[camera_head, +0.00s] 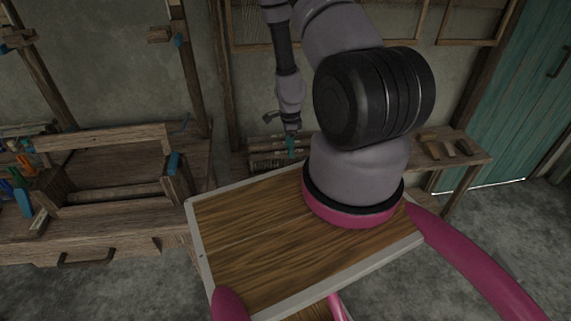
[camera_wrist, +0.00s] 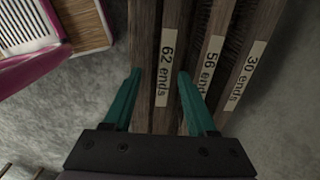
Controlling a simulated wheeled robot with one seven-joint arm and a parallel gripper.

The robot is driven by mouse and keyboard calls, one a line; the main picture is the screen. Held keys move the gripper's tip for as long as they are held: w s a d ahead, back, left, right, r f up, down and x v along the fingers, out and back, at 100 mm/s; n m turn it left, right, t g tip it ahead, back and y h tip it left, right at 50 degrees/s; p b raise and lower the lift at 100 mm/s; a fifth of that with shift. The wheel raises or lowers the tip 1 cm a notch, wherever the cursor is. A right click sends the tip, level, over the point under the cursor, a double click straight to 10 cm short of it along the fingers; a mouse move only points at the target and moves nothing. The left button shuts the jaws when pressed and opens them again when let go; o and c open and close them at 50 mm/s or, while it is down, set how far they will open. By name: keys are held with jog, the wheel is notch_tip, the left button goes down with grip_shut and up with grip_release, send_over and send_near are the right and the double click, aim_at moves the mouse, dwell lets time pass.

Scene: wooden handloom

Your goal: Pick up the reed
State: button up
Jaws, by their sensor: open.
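Several long wooden reeds lie side by side in the wrist view. The reed labelled "62 ends" (camera_wrist: 167,60) is between the two teal fingers of my gripper (camera_wrist: 159,88), which stand open and apart. The reed labelled "56 ends" (camera_wrist: 212,65) and the reed labelled "30 ends" (camera_wrist: 248,68) are to its right. Another wooden bar (camera_wrist: 141,50) lies just left of the "62 ends" reed, near the left finger. In the head view my gripper (camera_head: 290,148) points down at the reed stack (camera_head: 268,160) on the back bench; the far details there are too small to tell.
The wooden handloom (camera_head: 110,185) stands at the left. A wooden tray-like top with a pale rim (camera_head: 215,285) is in front. Wooden tools (camera_head: 445,147) lie on the bench at the right. A teal door (camera_head: 525,100) is at the far right.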

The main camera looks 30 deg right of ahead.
aim_at(289, 162)
jog(key=shift+w+d+f, duration=0.1)
jog(key=shift+w+f, duration=0.1)
jog(key=shift+f, duration=1.4)
jog(key=shift+w+f, duration=0.15)
jog(key=shift+f, duration=1.4)
grip_shut()
